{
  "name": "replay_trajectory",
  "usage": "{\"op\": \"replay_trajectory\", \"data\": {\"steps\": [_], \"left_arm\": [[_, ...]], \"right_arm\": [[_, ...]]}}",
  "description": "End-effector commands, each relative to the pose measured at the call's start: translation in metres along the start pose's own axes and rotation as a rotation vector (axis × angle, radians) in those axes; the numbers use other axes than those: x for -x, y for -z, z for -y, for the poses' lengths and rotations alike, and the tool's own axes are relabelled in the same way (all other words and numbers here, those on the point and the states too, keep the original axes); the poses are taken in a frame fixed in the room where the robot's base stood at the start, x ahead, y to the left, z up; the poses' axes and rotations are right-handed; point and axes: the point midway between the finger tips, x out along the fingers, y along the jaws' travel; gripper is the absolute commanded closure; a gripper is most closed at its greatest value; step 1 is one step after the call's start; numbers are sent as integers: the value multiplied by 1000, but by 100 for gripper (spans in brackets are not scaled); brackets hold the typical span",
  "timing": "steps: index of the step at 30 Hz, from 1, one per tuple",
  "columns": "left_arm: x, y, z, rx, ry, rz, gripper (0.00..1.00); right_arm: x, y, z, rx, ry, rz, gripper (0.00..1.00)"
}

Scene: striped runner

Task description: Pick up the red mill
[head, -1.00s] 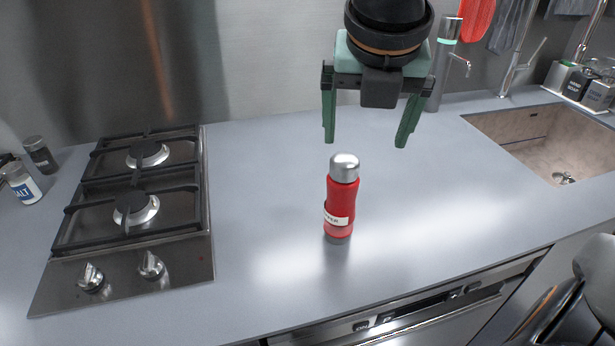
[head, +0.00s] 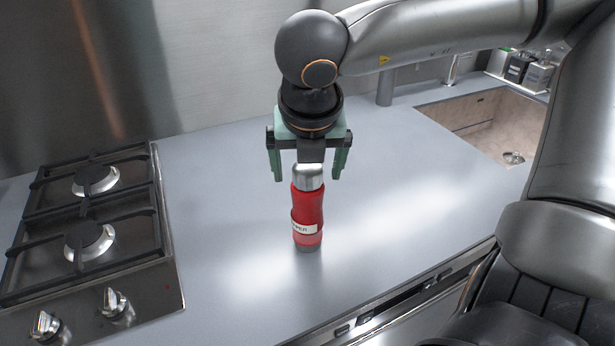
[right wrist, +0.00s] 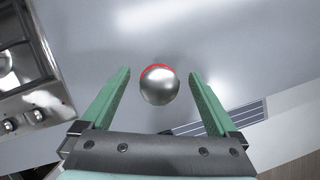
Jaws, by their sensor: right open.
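The red mill (head: 307,208) stands upright on the grey counter, with a silver cap and a white label band. My right gripper (head: 308,176) is open, pointing down over the mill, with its green fingers to the left and right of the silver cap in the head view. In the right wrist view the mill's silver cap (right wrist: 159,86) shows from above, with a red rim at its far edge. There it lies between the open fingers of the right gripper (right wrist: 160,78), touching neither. My left gripper is not in view.
A gas hob (head: 90,230) with two burners and knobs lies to the left of the mill. A sink (head: 490,125) is at the back right. The counter (head: 225,215) around the mill is clear, and its front edge is nearby.

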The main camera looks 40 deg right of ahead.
Motion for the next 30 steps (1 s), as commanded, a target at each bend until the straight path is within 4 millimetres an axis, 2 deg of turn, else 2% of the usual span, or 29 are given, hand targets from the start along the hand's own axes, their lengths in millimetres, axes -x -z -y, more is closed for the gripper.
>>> {"op": "replay_trajectory", "data": {"steps": [3,6,14,30], "left_arm": [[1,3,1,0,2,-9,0],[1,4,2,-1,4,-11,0],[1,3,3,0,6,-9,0],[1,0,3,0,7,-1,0]], "right_arm": [[-17,1,0,-1,1,-5,5],[-24,1,0,-1,0,-2,5],[-26,0,0,-2,-1,1,6],[-25,0,0,-1,-1,1,67]]}}
